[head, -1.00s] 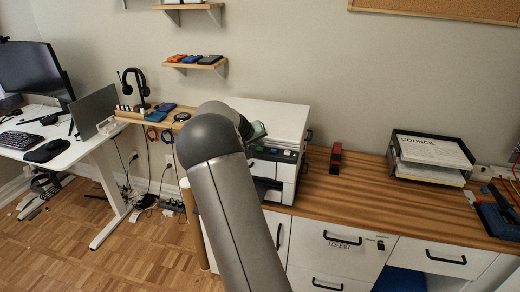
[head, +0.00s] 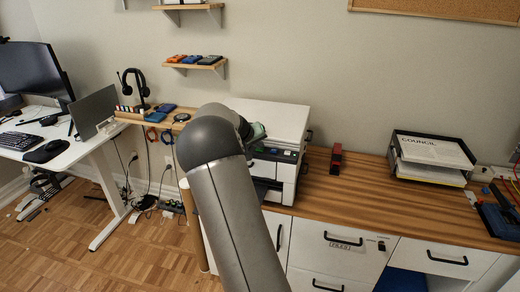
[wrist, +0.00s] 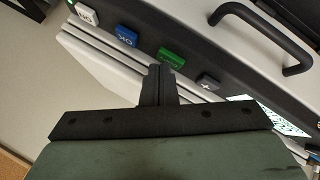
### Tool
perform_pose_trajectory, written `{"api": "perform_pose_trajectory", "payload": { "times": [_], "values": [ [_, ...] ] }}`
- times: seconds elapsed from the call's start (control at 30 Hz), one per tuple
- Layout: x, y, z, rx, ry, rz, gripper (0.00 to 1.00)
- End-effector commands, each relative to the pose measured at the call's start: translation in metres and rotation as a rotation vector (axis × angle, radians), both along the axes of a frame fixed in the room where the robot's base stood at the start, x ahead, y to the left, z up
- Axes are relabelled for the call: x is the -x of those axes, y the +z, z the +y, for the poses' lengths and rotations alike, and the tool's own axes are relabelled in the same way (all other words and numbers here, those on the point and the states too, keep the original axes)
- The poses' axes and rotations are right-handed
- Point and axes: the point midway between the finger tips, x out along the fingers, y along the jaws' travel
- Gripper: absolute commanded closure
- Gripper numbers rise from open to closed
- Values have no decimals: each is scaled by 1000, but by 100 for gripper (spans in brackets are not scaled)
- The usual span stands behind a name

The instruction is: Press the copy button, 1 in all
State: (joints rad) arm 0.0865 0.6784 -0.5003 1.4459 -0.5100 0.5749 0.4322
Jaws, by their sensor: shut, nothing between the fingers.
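The printer (head: 275,112) stands on the wooden counter, its front control panel partly hidden behind my arm. In the wrist view the panel carries a row of buttons: a white one (wrist: 86,12), a blue one marked OK (wrist: 125,35), a green one (wrist: 171,58) and a dark one with a cross-like mark (wrist: 207,82). The green button's label is too small to read surely; it may be the copy button. My gripper (wrist: 160,72) is shut and empty, its tips very close to the green button. I cannot tell whether they touch. In the head view the fingertips are hidden.
A dark handle (wrist: 262,33) stands out beside the buttons. A paper tray (head: 432,158) and a red object (head: 336,160) sit on the counter to the right. A headset stand (head: 135,88) is left of the printer. The counter's middle is clear.

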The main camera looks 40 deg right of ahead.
Motion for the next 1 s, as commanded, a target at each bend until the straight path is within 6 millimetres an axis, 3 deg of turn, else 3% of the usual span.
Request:
{"api": "perform_pose_trajectory", "payload": {
  "times": [0.83, 1.0],
  "values": [
    [0, 16, 0, 0, 0, 0, 100],
    [0, 27, 0, 0, -1, -1, 100]
  ]
}}
